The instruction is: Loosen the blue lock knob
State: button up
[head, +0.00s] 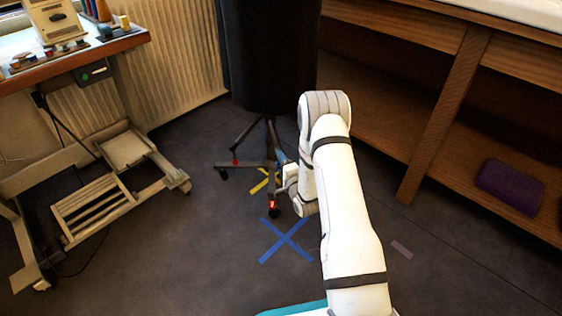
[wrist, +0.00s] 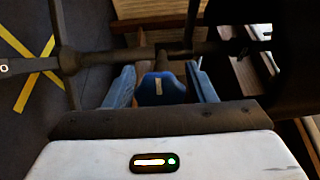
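The blue lock knob (wrist: 162,89) shows in the wrist view, on a dark stand post and bar. A small pale mark is on its face. My gripper (wrist: 160,72) has its two blue fingers apart, one on each side of the knob. Whether either finger touches it, I cannot tell. In the head view a large black form (head: 268,50) stands on a dark wheeled base (head: 245,164). My gripper is beside the stand's lower part there, mostly hidden by my arm, and the knob cannot be made out.
A wooden shelf unit (head: 440,118) with a purple folded item (head: 508,187) stands at right. A sewing table (head: 88,52) with a metal underframe is at left. Blue tape (head: 286,240) crosses on open floor in front; yellow tape (wrist: 36,72) lies by the base.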

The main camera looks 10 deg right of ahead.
jog(key=c, duration=0.7)
jog(key=shift+d, duration=0.15)
jog(key=shift+c, duration=0.2)
